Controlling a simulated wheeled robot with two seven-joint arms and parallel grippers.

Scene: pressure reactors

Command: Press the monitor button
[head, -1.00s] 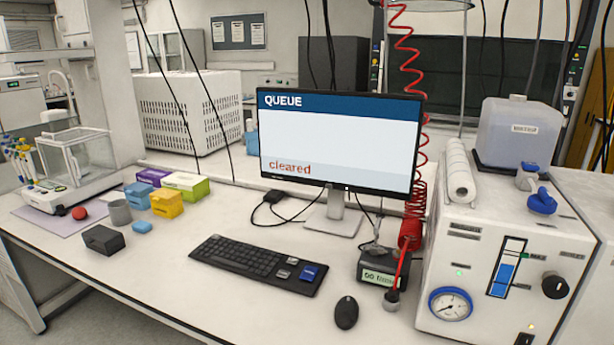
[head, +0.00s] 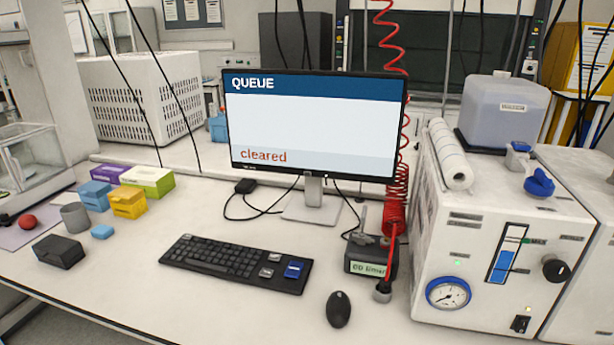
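The monitor (head: 312,125) stands on the bench in the middle of the head view. Its screen is lit, with a blue "QUEUE" bar across the top and "cleared" in red at the lower left. A dark lower bezel runs under the screen; any button on it is too small to make out clearly. Neither of my grippers is in view.
A keyboard (head: 235,263) with a blue key, a mouse (head: 339,309) and a small labelled box (head: 370,258) with a red coiled hose (head: 395,180) lie before the monitor. A white gauge unit (head: 470,240) stands right. Small boxes (head: 128,201) and a mug (head: 75,217) stand left.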

